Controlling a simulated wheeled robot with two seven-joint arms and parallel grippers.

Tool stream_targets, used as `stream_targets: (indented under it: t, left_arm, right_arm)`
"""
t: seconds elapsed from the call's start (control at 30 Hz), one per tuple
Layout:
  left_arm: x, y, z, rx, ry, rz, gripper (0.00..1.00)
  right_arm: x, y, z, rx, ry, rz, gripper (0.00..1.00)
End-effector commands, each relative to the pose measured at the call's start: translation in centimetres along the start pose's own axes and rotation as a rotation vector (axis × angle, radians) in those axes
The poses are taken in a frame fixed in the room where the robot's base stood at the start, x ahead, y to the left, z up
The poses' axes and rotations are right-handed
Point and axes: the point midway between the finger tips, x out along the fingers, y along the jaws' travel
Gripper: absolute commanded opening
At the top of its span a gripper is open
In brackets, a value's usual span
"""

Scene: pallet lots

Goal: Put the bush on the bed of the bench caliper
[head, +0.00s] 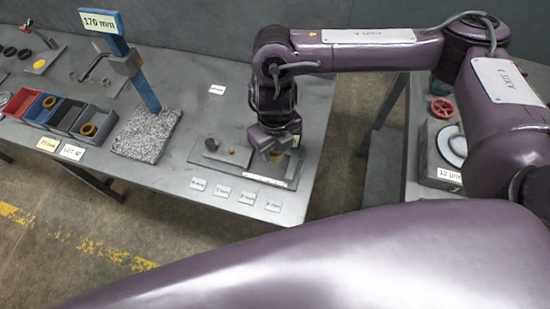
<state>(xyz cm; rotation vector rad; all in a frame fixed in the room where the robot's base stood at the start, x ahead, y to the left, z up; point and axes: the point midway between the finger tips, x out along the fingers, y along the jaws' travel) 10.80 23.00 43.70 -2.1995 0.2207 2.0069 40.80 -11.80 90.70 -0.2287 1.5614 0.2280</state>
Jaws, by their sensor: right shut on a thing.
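My right gripper (275,152) points down over the right part of a flat grey plate fixture (213,158) near the table's right end. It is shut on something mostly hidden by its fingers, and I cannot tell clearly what. A bronze ring-shaped bush (88,130) lies in a dark bin at left. My left gripper is out of view.
A small dark knob (211,144) and a grey block stand on the plate. Several small size tags (222,192) lie along the front. Red, blue and dark bins (62,115) stand at left. A round dial device (452,145) and a red wheel (443,107) are on the right table, past a gap.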

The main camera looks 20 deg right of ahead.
Motion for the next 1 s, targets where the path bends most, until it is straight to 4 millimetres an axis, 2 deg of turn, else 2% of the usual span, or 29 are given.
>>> stream_targets:
  t: [0.03, 0.23, 0.43, 0.87, 0.9, 0.97, 1.0]
  left_arm:
    - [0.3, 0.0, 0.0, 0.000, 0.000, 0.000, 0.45]
    - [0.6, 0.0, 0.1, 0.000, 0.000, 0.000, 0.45]
    - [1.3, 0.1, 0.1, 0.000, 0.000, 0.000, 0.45]
    - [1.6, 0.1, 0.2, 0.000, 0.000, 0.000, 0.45]
    - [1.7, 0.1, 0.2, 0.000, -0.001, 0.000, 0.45]
    - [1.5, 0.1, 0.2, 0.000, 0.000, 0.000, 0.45]
    - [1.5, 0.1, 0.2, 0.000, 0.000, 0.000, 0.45]
  right_arm:
    - [1.0, 0.1, -0.1, 0.002, 0.003, 0.002, 0.10]
    - [2.6, 0.0, 0.0, 0.001, 0.000, 0.001, 0.10]
    - [5.4, 0.1, 0.0, 0.001, 0.001, 0.003, 0.10]
    - [6.1, 0.0, 0.1, 0.000, -0.001, 0.000, 0.10]
    - [6.1, 0.0, 0.1, 0.000, -0.001, 0.000, 0.39]
    - [6.0, 0.0, 0.1, 0.000, -0.001, 0.000, 0.47]
    - [6.0, 0.0, 0.1, 0.000, -0.001, 0.000, 0.47]
